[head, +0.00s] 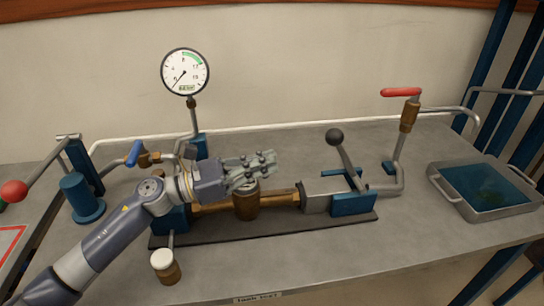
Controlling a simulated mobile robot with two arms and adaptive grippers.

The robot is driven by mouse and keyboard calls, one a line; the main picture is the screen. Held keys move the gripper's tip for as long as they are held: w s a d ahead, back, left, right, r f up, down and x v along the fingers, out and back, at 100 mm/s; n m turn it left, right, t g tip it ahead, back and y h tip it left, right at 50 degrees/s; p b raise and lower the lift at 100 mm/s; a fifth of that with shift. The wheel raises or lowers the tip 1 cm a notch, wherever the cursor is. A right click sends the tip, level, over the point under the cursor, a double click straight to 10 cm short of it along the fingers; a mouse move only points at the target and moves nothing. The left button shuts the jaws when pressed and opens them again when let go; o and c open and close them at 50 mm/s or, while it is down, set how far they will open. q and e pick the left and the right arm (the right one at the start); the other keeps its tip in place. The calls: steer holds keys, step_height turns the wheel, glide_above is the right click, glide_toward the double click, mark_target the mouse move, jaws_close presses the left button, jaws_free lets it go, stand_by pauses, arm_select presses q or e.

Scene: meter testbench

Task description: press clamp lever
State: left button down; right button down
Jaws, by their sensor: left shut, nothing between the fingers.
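The clamp lever (345,158) is a grey rod with a black ball knob (334,136). It rises from the blue clamp base (352,203) right of centre and leans up to the left. My left gripper (272,168) is shut and empty. It is left of the knob and apart from it, over the brass meter body (245,205), and hides part of the meter line. My right gripper is not in view.
A pressure gauge (185,72) stands at the back. A red-handled valve (401,92) stands right of the lever. A blue-lined tray (487,189) is at the far right.

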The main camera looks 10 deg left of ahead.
arm_select(q)
steer(key=p+x, duration=0.4)
steer(key=x, duration=0.7)
steer(key=shift+w+d, duration=0.2)
steer(key=shift+d, duration=0.05)
steer(key=shift+r, duration=0.15)
